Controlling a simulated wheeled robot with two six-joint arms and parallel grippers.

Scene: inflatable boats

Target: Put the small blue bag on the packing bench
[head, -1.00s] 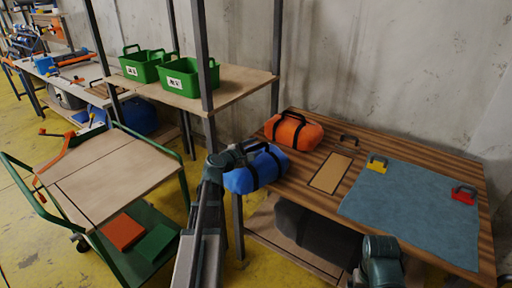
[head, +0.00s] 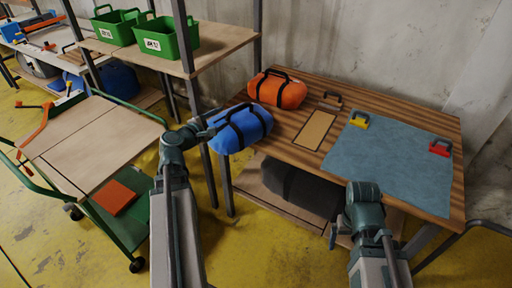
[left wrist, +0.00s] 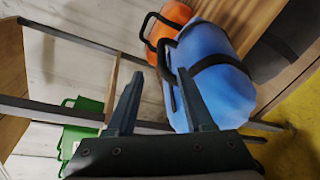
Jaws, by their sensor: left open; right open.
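The blue bag (head: 244,130), with black straps, sits at the left end of the wooden packing bench (head: 440,212). Its left side reaches the bench's edge, and I cannot tell whether it overhangs. My left gripper (head: 206,129) is open, just left of the bag. In the left wrist view the open fingers (left wrist: 157,88) point toward the bag (left wrist: 212,75); one finger overlaps its side in the picture. The bag's handle shows near that finger, and whether they touch is unclear. My right gripper (head: 334,233) is open and empty in front of the bench, low by its lower shelf.
An orange bag (head: 277,91) stands behind the blue bag. A tan panel (head: 314,130) and a blue-grey mat (head: 385,165) with yellow and red clips lie on the bench. A dark bag (head: 300,190) is underneath. A cart (head: 95,140) and a shelf with green bins (head: 167,37) stand left.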

